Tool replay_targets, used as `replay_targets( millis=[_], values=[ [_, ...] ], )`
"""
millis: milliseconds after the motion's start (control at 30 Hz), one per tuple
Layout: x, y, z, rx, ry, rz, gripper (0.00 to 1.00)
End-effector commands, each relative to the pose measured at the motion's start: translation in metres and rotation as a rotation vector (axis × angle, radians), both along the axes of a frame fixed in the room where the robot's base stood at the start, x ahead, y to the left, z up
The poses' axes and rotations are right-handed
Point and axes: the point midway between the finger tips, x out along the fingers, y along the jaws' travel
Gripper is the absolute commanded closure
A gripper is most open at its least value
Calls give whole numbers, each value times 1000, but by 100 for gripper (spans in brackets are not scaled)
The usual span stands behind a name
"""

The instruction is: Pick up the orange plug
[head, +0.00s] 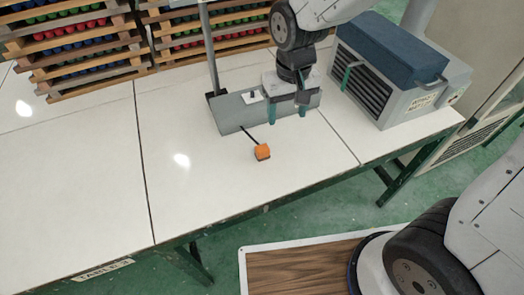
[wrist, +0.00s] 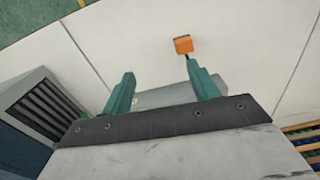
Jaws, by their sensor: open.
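The orange plug (head: 262,152) lies on the white table in the head view, joined to a short dark cord or stem that runs up-left to a grey metal base plate (head: 232,116). In the wrist view the orange plug (wrist: 183,45) is beyond the fingertips, towards the upper right, with the dark cord reaching down towards the right finger. My gripper (head: 287,115) is open with its teal fingers apart and nothing between them. It hangs over the grey plate, up and to the right of the plug. The wrist view shows both teal fingers (wrist: 158,80).
A grey machine with a blue top (head: 385,70) stands to the right of my gripper. Wooden racks of coloured pieces (head: 75,45) stand at the back left. The table's left and front areas are clear.

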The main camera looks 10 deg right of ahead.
Motion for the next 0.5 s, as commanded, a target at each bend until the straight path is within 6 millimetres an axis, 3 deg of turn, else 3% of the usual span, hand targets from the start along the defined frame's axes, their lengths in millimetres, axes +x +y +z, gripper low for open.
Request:
replay_targets(
  millis=[33,200,500],
  values=[
    [4,15,-18,-5,13,20,40],
    [12,47,-57,-9,22,53,40],
    [14,58,-91,-11,25,62,40]
  ],
)
